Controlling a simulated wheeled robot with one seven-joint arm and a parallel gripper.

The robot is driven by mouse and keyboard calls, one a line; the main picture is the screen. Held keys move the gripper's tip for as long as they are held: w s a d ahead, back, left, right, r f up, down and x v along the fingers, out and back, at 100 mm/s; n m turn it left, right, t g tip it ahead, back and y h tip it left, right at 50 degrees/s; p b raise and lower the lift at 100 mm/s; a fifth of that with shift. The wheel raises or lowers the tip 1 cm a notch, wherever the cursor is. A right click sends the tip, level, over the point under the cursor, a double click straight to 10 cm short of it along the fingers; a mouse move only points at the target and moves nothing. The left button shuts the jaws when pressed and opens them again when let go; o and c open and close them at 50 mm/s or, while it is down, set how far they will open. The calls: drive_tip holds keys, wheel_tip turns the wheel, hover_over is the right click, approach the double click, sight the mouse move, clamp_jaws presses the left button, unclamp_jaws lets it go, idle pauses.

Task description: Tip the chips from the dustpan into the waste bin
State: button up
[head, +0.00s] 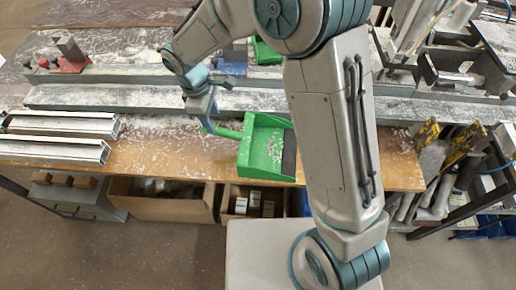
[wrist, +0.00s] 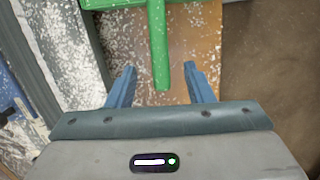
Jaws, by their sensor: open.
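The green dustpan (head: 258,154) lies on the bench near its front edge, with its handle (head: 226,132) pointing left. Pale chips (head: 275,142) show in its pan, partly hidden by my arm. My gripper (head: 208,124) is at the handle end. In the wrist view my gripper (wrist: 160,74) is open, with one blue finger on each side of the green handle (wrist: 158,50). A gap shows between the handle and each finger. Whether the fingers are level with the handle is hard to tell. I cannot make out a waste bin in either view.
Long metal profiles (head: 150,98) run across the bench behind the dustpan. Short pale profiles (head: 55,148) lie at the left. Another green object (head: 265,52) is partly hidden behind my arm. Boxes (head: 160,207) stand under the bench. Clamps and tools crowd the right. Chips litter the wood.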

sight(217, 129)
drive_tip(key=f+b, duration=0.1)
drive_tip(key=f, duration=0.1)
drive_tip(key=f+b, duration=0.1)
drive_tip(key=f, duration=0.1)
drive_tip(key=d+f+b, duration=0.1)
drive_tip(key=shift+f, duration=0.4)
drive_tip(key=c, duration=1)
wheel_tip(217, 129, up, 12)
drive_tip(key=p, duration=0.8)
drive_tip(key=shift+r, duration=0.2)
clamp_jaws()
drive_tip(key=shift+a+f, duration=0.1)
drive_tip(key=shift+f, duration=0.05)
